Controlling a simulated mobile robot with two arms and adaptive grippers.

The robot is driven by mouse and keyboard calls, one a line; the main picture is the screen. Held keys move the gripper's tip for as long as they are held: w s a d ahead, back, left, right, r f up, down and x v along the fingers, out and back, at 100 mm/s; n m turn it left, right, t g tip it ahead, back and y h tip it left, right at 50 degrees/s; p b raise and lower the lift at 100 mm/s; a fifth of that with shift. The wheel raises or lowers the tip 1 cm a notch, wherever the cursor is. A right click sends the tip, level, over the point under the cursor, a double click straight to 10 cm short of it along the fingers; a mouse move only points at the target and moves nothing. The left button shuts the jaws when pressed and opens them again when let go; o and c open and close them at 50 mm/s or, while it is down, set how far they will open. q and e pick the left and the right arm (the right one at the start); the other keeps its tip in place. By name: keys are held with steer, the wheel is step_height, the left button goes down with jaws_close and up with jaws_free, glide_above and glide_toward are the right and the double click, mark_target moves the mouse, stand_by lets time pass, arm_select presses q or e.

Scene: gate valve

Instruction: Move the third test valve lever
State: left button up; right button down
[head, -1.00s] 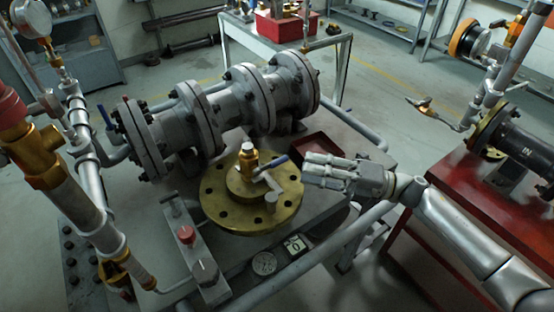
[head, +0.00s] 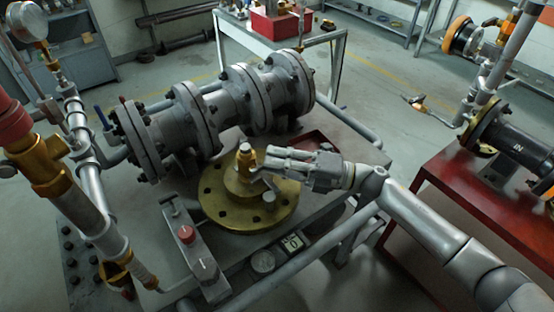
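A small brass valve (head: 245,158) stands on a round brass flange (head: 228,212) in the middle of the bench. Its blue lever showed earlier, pointing right; now my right gripper covers it. My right gripper (head: 268,164) comes in from the right with its fingers at the brass valve, over the right side of the flange. Whether the fingers touch or enclose the lever, and how far apart they are, I cannot tell. Another blue lever (head: 101,115) stands by the left end of the grey flanged pipe (head: 212,108). My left gripper is not recognizable in view.
A dark red tray (head: 317,143) lies behind my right gripper. A block with a red knob (head: 186,234) and a round gauge (head: 263,261) sit at the bench front. Upright piping (head: 88,180) fills the left. A red table (head: 460,200) stands right.

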stand_by(0.4)
steer(key=shift+r+n+h+p, duration=0.5)
steer(key=shift+r+p, duration=0.1)
steer(key=shift+p, duration=0.4)
steer(key=r+n+h+p, duration=0.1)
steer(key=p, duration=0.3)
steer(key=r+n+h+p, duration=0.1)
steer(key=h+p, duration=0.1)
steer(key=p, duration=0.2)
steer(key=a+r+n+h+p, duration=0.1)
steer(key=n+h+p, duration=0.1)
steer(key=p, duration=0.2)
steer(key=shift+s, duration=0.4)
steer(key=shift+s+a+h+p, duration=0.15)
steer(key=shift+h+p, duration=0.15)
steer(key=shift+p, duration=0.65)
steer(key=shift+f, duration=0.1)
steer(key=c, duration=1.7)
jaws_free()
steer(key=shift+c, duration=0.2)
